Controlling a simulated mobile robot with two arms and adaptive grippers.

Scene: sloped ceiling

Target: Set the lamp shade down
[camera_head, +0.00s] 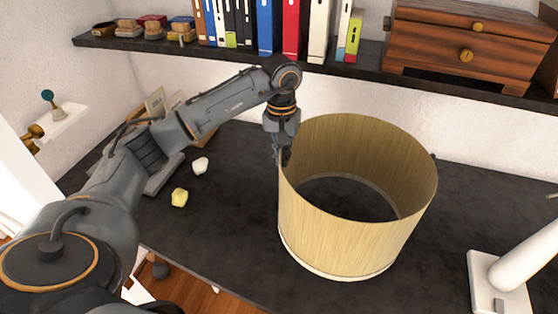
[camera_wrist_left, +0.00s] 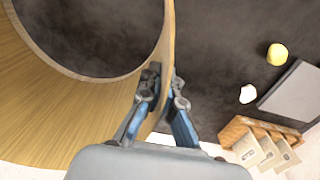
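The lamp shade (camera_head: 340,235) is a wide, open wood-toned cylinder, upright over the dark tabletop. I cannot tell whether its lower edge touches the top. My left gripper (camera_head: 283,155) is at the shade's left rim. In the left wrist view the shade's wall (camera_wrist_left: 70,105) runs between the two fingers of the left gripper (camera_wrist_left: 163,82), one inside and one outside, closed on it. My right gripper is not in view.
The dark tabletop (camera_head: 235,225) holds a yellow lump (camera_head: 179,197) and a white lump (camera_head: 200,165) left of the shade. A white stand (camera_head: 498,285) is at lower right. A shelf (camera_head: 240,53) with books and a wooden drawer box (camera_head: 470,45) runs behind.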

